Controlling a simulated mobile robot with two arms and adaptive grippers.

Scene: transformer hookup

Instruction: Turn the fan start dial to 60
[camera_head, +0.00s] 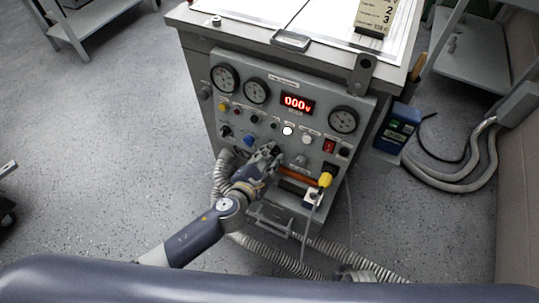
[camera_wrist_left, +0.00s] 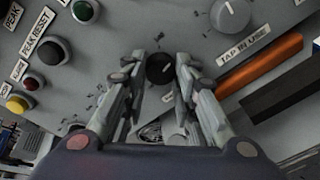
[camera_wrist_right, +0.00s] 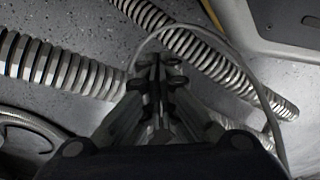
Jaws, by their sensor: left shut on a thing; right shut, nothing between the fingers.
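My left gripper (camera_head: 270,150) is at the lower middle of the grey control panel (camera_head: 238,115). In the left wrist view my left gripper (camera_wrist_left: 160,68) has its fingers on either side of a small round black dial (camera_wrist_left: 160,69) and is shut on it. I take this for the fan start dial; its label and scale cannot be read. My right gripper (camera_wrist_right: 158,68) shows only in the right wrist view, shut and empty, above the floor near grey hoses.
A grey knob (camera_wrist_left: 231,14) marked "TAP IN USE" and an orange bar (camera_wrist_left: 262,65) lie right of the dial. Coloured buttons sit at left, including a green one (camera_wrist_left: 85,11). The red display (camera_head: 297,103) reads 000. Ribbed hoses (camera_wrist_right: 60,65) lie on the floor.

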